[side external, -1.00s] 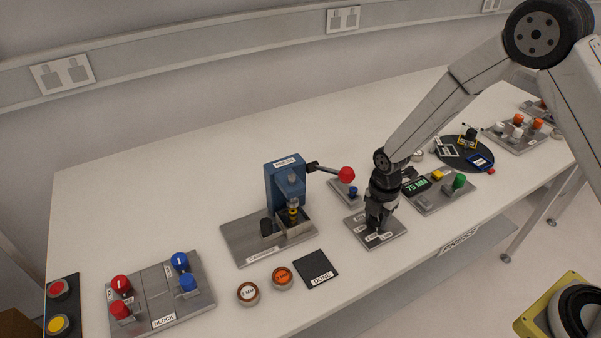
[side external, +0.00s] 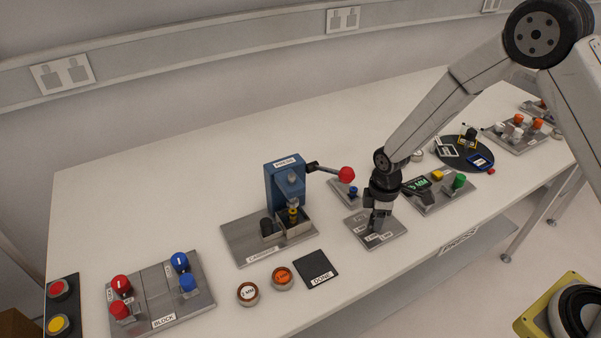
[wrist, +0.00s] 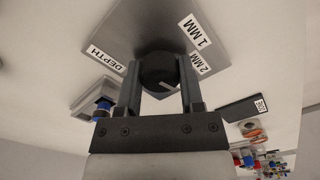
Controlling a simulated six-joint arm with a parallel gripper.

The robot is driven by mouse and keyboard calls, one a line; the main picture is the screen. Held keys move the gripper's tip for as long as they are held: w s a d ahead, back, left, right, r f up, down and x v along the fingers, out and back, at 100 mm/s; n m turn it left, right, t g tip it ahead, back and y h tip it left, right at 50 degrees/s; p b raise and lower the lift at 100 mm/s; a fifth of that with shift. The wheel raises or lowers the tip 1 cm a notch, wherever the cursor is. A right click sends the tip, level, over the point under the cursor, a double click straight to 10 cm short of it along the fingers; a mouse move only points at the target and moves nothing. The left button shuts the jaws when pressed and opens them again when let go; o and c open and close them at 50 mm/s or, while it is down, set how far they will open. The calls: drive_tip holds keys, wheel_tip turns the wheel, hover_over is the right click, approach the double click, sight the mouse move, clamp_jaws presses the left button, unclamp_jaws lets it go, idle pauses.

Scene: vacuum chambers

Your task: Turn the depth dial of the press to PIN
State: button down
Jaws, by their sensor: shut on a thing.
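The depth dial (wrist: 157,68) is a dark round knob with a white mark on its lower right side in the wrist view. It stands on a grey plate (side external: 396,231) at the front middle of the bench. My gripper (side external: 376,232) points down and is shut on the dial, with a finger on either side of it in the wrist view (wrist: 158,78). The plate's DEPTH, 1 MM and 2 MM labels are readable in the wrist view. I cannot read a PIN label. The blue press (side external: 285,187) stands to the left, with a red-knobbed lever (side external: 346,174).
A black DONE pad (side external: 316,270) and two round pieces (side external: 248,293) lie front left of the dial. A plate with a green-lit display and buttons (side external: 447,196) is close on the right. The BLOCK plate (side external: 160,300) is far left.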

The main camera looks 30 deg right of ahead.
drive_tip(key=m, duration=1.4)
idle(0.5)
drive_tip(key=shift+c, duration=1.1)
unclamp_jaws()
drive_tip(key=shift+r, duration=0.1)
drive_tip(key=shift+r, duration=3.85)
drive_tip(key=shift+r, duration=0.1)
